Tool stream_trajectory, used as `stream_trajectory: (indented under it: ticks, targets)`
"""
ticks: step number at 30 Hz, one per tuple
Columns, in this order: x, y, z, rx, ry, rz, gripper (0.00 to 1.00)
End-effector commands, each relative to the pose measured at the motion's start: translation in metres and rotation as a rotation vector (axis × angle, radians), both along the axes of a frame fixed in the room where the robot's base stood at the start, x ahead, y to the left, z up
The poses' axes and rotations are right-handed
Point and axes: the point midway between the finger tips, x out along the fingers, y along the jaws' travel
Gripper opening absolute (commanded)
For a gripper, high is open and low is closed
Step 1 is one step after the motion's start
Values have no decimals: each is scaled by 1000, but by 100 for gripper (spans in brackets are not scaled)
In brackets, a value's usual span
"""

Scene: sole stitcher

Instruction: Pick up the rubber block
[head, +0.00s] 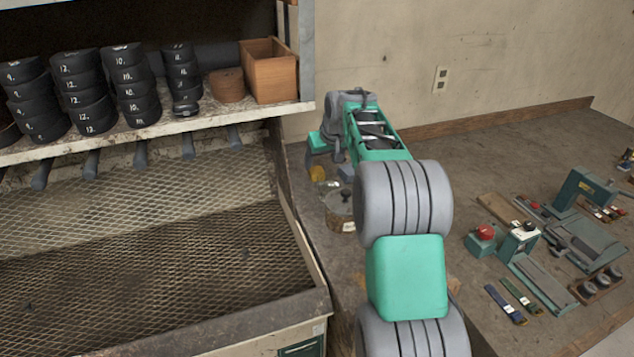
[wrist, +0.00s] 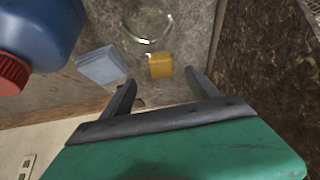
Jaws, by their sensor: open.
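A small amber-yellow block (wrist: 160,65), which looks like the rubber block, lies on the worn bench top. It also shows in the head view (head: 317,174), just below my gripper. A flat grey-blue block (wrist: 102,65) lies to its left in the wrist view; the frames do not settle which of the two is rubber. My gripper (wrist: 159,78) is open and empty. Its two dark fingers point toward the yellow block, which shows between and beyond the fingertips. I cannot tell the exact gap between them.
A blue container with a red cap (wrist: 38,35) stands left of the grey-blue block. A clear glass dish (wrist: 148,18) is close beyond the yellow block. A mesh-floored tray (head: 130,260) lies left of the bench. Tools and a small green machine (head: 583,190) occupy the bench's right.

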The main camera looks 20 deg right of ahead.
Motion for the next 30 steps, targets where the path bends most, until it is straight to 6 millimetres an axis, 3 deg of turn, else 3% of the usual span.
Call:
stream_trajectory:
  ticks: [13, 20, 30]
  targets:
    - [36, 0, -56, 0, 2, -2, 70]
    - [39, 0, -62, -1, -1, -3, 70]
    - [39, 1, -61, 0, 0, -1, 44]
